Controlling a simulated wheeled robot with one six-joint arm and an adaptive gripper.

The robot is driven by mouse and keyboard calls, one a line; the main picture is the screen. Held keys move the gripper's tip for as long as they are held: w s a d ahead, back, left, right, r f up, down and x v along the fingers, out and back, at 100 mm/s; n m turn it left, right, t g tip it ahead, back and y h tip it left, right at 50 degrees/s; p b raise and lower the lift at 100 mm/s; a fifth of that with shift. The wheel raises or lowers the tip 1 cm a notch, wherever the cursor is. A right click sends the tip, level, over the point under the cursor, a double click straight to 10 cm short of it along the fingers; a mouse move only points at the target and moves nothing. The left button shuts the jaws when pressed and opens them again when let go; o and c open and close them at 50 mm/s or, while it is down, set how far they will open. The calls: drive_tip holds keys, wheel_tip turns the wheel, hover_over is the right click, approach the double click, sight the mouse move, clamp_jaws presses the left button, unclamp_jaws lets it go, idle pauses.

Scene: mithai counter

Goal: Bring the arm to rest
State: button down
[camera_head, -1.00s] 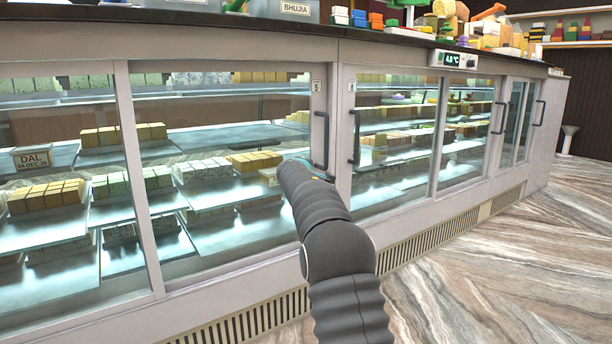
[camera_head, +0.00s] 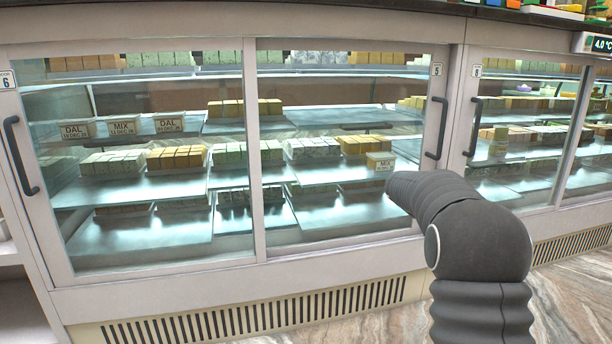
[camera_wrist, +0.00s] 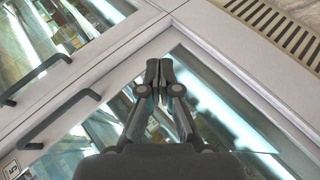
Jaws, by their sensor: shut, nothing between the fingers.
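My gripper (camera_wrist: 159,72) is shut and empty in the wrist view, in front of the display case's glass and frame. It looks clear of the door handles; whether the fingertips touch the glass I cannot tell. In the head view my dark ribbed arm (camera_head: 480,240) stands at the lower right and bends toward the case. The gripper itself is hidden behind the arm there.
The glass-fronted display case (camera_head: 258,150) fills the head view. Its handles (camera_head: 435,128) (camera_head: 472,127) (camera_head: 20,157) stick out. Vent grilles (camera_head: 255,315) run below. Marble floor (camera_head: 385,328) is clear in front.

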drive_tip(key=s+a+m+g+y+p, duration=0.2)
drive_tip(key=s+a, duration=0.3)
drive_tip(key=s, duration=0.9)
drive_tip(key=s+a+r+m+g+y+p, duration=0.15)
drive_tip(key=s+a, duration=0.45)
drive_tip(key=s, duration=0.7)
drive_tip(key=s+a+m+g+y+p, duration=0.1)
drive_tip(key=s+a+m+y+p, duration=0.3)
drive_tip(key=s, duration=1)
drive_tip(key=s+a+r+n+t, duration=0.1)
drive_tip(key=s+a+r, duration=0.1)
drive_tip(key=s, duration=0.2)
drive_tip(key=s+a+r+n+t+p, duration=0.1)
drive_tip(key=s+a+r, duration=0.1)
drive_tip(key=s, duration=0.3)
drive_tip(key=shift+s+r, duration=0.15)
drive_tip(key=shift+r, duration=0.65)
